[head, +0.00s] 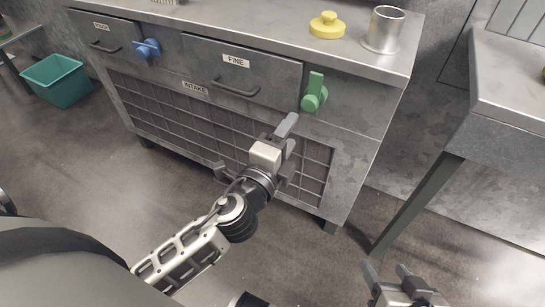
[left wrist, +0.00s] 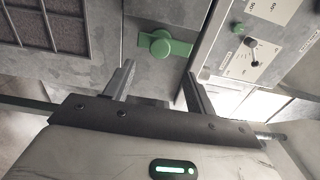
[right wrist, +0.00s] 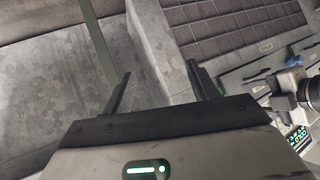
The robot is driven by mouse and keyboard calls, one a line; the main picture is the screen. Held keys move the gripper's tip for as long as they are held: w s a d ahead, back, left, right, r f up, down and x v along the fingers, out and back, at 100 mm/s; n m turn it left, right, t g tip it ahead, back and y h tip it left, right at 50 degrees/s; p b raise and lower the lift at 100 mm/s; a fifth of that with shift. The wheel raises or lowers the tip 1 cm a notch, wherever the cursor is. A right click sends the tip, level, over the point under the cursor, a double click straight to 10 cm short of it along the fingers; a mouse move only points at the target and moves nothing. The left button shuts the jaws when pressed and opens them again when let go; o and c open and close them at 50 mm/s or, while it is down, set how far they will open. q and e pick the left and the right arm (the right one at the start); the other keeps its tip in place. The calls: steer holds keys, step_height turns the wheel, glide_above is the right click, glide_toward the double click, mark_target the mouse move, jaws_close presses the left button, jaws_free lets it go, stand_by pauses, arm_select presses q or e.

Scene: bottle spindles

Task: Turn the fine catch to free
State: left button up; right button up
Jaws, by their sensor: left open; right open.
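The green catch (head: 314,92) sits on the metal cabinet front, just right of the drawer labelled FINE (head: 245,75). Its lever stands upright in the head view. In the left wrist view the green catch (left wrist: 161,44) shows ahead, between the fingers in the picture, its lever pointing right. My left gripper (head: 288,136) is open and empty, below and left of the catch, apart from it. It also shows in the left wrist view (left wrist: 160,73). My right gripper (head: 387,268) is open and empty at the lower right, far from the cabinet front.
A blue catch (head: 147,48) sits beside the left drawer (head: 103,34). A grille (head: 190,122) labelled INTAKE lies below the drawers. A yellow knobbed piece (head: 327,26) and a metal cup (head: 384,30) stand on top. A side table (head: 510,110) stands right; a green bin (head: 56,80) left.

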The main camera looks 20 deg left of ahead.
arm_select(q)
steer(key=s+b, duration=0.1)
steer(key=s, duration=0.6)
arm_select(e)
steer(key=shift+a+r+t, duration=0.3)
steer(key=shift+r, duration=0.2)
arm_select(q)
steer(key=shift+a, duration=0.1)
